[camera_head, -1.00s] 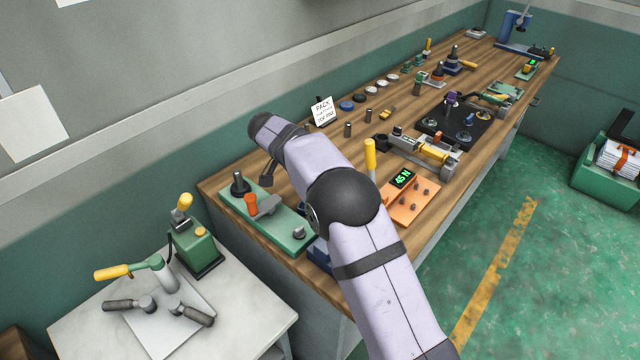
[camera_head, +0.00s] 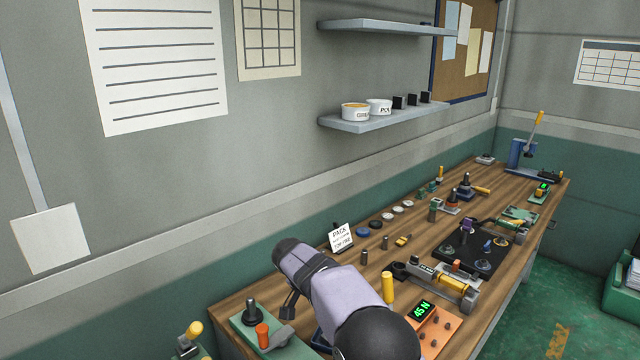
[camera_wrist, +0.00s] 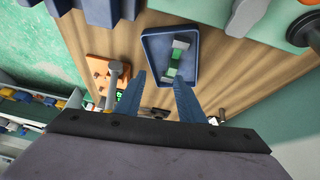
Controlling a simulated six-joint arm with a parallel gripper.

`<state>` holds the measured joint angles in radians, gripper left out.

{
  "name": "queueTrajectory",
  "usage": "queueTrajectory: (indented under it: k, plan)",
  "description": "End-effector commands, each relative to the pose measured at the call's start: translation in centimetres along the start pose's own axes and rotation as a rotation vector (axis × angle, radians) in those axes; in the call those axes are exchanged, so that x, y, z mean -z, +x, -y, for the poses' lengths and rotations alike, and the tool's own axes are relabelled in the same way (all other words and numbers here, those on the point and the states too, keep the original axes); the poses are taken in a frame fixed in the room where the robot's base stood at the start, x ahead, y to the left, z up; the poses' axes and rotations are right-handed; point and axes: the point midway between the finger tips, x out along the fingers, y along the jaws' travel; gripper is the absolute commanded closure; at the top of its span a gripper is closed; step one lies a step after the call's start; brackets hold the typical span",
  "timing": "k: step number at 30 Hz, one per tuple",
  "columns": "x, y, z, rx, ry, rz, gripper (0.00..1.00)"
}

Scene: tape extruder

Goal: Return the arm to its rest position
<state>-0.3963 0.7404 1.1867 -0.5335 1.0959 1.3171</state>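My arm (camera_head: 335,294) reaches over the near end of the wooden bench, its wrist bent down. Past the fingertips is a shallow blue tray (camera_wrist: 151,42) on the bench. A small green and grey piece (camera_wrist: 175,62) lies in the tray, apart from the fingers.
A green fixture with an orange knob (camera_head: 263,335) is left of my arm. An orange box reading 45 N (camera_head: 440,326), a yellow-handled device (camera_head: 455,284) and a PACK sign (camera_head: 341,237) stand nearby. A wall shelf (camera_head: 385,119) hangs above.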

Motion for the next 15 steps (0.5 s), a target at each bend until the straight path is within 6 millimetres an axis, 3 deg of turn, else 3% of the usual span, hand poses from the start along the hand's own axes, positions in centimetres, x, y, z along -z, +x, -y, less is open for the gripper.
queueTrajectory:
  k: [8, 15]
  plan:
    - [-3.0, -2.5, -9.6, -0.009, -0.225, 0.205, 0.65]
    - [-8.4, -5.0, -18.3, 0.048, -0.407, 0.386, 0.65]
